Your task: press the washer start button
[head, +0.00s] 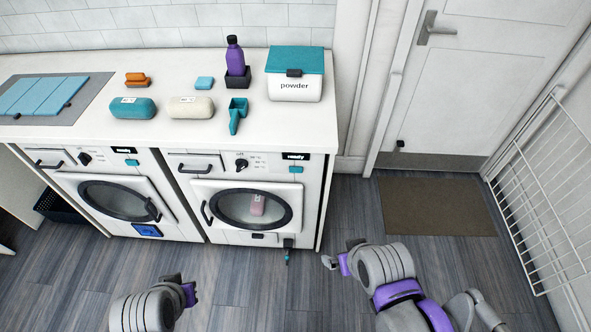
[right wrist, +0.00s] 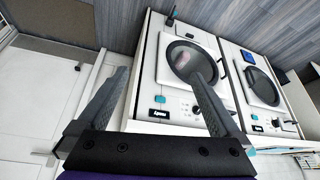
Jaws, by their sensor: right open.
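Two white front-loading machines stand side by side under the counter. The right machine (head: 248,232) has a dark display reading "ready" (head: 295,156), a teal button (head: 296,170) below it and a pink item (head: 257,204) behind its round door glass. The left machine (head: 122,226) has a similar display and teal button (head: 131,162). My right gripper (head: 338,255) is open and empty, to the right of the right machine, apart from it. In the right wrist view its spread fingers (right wrist: 159,76) frame the right machine's teal button (right wrist: 160,99), farther off. My left gripper (head: 190,293) is low; its opening is unclear.
A door (head: 465,80), mat (head: 436,206) and wire rack (head: 540,190) are right. The floor before the machines is clear.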

